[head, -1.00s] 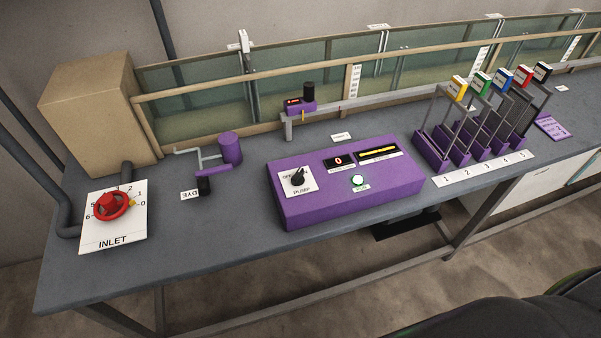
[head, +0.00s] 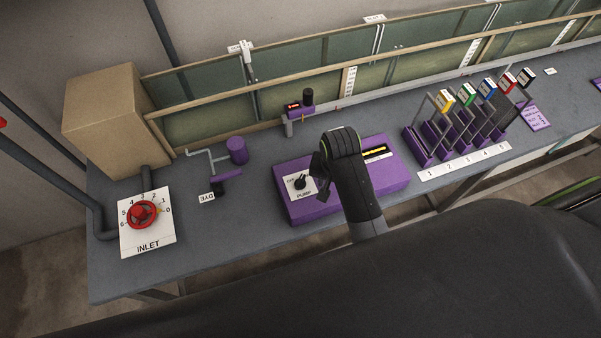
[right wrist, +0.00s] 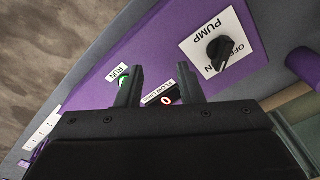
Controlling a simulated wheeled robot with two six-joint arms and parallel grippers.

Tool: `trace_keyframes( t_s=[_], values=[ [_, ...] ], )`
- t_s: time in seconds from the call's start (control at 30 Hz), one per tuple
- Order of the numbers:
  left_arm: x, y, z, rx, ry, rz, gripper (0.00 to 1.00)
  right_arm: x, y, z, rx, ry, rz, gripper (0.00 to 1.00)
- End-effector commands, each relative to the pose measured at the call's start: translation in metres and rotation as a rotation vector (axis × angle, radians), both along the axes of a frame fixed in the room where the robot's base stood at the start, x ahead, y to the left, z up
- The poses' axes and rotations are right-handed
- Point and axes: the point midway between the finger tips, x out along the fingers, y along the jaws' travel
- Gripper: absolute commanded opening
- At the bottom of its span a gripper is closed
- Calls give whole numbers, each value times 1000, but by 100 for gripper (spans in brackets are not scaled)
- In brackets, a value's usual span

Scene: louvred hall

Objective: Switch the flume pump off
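The purple pump box (head: 300,208) stands on the bench. Its black pump knob (head: 301,182) sits on a white plate at the box's left end. In the right wrist view the knob (right wrist: 221,50) is at upper right, next to the OFF and ON lettering; its exact pointing is hard to read. A green RUN lamp (right wrist: 124,84) is beside a finger. My right gripper (right wrist: 160,86) is open and empty over the box, with the knob outside its fingers. In the head view my right arm hides part of the box's middle. My left gripper is not in view.
A red INLET wheel (head: 143,213) is at the bench's left end. A purple dye holder (head: 237,150) stands left of the box. Several coloured-tag gates (head: 445,100) stand to the right. The glass flume (head: 290,90) runs along the back.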

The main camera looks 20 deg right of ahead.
Motion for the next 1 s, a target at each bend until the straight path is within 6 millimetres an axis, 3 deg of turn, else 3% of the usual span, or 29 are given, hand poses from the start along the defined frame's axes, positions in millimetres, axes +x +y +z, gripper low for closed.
trace_keyframes(
  t_s=[0.03,0.2,0.4,0.57,1.0],
  values=[
    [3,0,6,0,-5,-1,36,17,16,15,14,13,-30,34],
    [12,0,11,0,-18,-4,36,45,51,43,31,64,-120,34],
    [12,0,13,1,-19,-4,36,54,65,52,32,88,-158,34],
    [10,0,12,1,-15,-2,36,54,65,39,31,91,-160,34],
    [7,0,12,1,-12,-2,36,53,65,-22,30,90,-158,34]
  ],
)
